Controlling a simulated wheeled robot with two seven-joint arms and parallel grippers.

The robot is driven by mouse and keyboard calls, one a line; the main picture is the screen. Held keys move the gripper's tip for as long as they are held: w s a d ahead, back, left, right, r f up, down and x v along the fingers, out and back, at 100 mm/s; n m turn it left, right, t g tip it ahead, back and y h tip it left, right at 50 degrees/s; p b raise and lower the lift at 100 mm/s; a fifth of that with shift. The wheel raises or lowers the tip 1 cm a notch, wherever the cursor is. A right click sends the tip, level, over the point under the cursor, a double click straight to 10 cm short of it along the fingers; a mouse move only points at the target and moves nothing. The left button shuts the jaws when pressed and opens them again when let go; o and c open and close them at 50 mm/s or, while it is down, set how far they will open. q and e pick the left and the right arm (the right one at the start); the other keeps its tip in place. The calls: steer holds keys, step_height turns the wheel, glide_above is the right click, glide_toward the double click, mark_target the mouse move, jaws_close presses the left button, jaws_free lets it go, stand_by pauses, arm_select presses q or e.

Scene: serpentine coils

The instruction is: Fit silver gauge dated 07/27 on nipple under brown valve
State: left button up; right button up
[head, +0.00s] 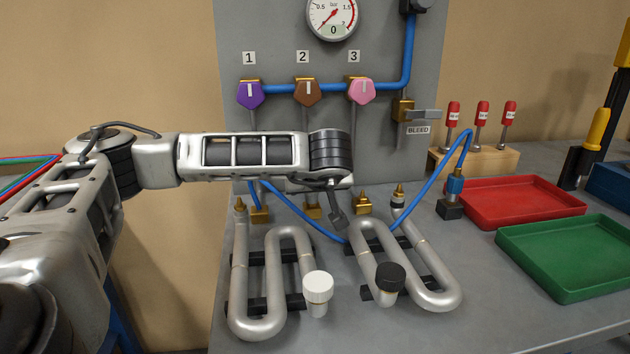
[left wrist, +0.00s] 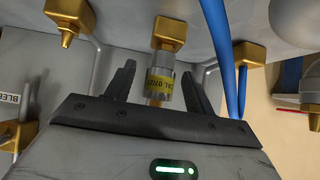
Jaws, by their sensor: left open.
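The silver gauge (left wrist: 160,84) shows in the left wrist view, with a yellow label reading "CAL 07/2" and an unclear last digit. It is in line with the middle brass block (left wrist: 168,32) and appears to sit on that block's nipple. This block is under the brown valve (head: 308,93); in the head view the block (head: 312,211) is partly hidden by my arm. My left gripper (left wrist: 158,78) is open, with one finger on each side of the gauge and gaps visible. In the head view my left gripper (head: 336,213) hides the gauge. My right gripper is not in view.
Purple (head: 250,95) and pink (head: 361,91) valves flank the brown one. A blue hose (head: 295,212) runs close to my gripper. Silver coils (head: 265,320) stand in front. Red (head: 510,203) and green (head: 570,258) trays lie right, before a wooden rack (head: 490,160).

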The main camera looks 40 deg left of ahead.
arm_select(q)
steer(key=shift+s+d+r, duration=0.25)
steer(key=shift+d+r, duration=0.15)
steer(key=shift+d, duration=0.05)
steer(key=p+v, duration=0.2)
steer(key=v, duration=1.2)
steer(key=shift+s+d+r+p, duration=0.15)
steer(key=shift+s+r+p, duration=0.1)
steer(key=shift+p, duration=0.1)
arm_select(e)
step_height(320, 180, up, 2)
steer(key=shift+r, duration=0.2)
